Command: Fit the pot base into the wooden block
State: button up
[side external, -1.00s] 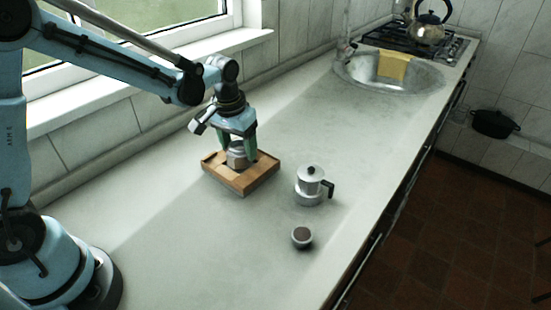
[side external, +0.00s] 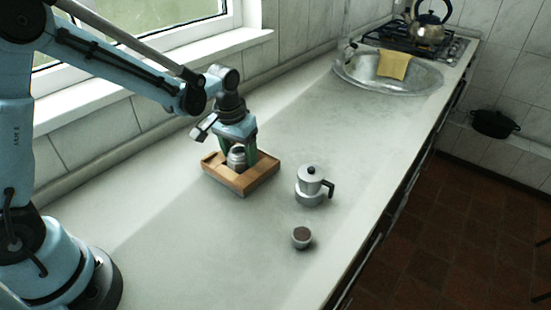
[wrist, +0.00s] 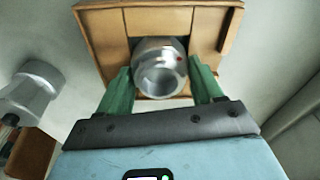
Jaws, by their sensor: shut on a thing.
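The pot base (side external: 237,158) is a silvery metal cup, upright with its open round mouth up. It also shows in the wrist view (wrist: 160,75). My gripper (side external: 238,152) is shut on it, with a green finger on each side. The wooden block (side external: 262,177) is a shallow brown frame with raised edges and a recess, shown in the wrist view (wrist: 160,18) too. The base is at the recess, its lower part hidden by the block's front edge. I cannot tell whether it touches the bottom.
A silver pot with a black handle (side external: 311,186) stands right of the block. A small cup with a dark top (side external: 301,237) stands nearer the front. The sink (side external: 388,75) with a yellow cloth (side external: 394,64) is farther back. The counter left of the block is clear.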

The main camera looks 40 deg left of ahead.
jog(key=o, duration=1.3)
jog(key=shift+o, duration=0.2)
notch_tip(320, 180, up, 12)
jog(key=s+f, duration=0.1)
jog(key=s+m+t, duration=0.1)
jog(key=s+t, duration=0.4)
jog(key=s, duration=0.7)
jog(key=shift+s+d+m+t, duration=0.25)
jog(key=shift+d+m+t, duration=0.05)
jog(key=shift+d+t, duration=0.1)
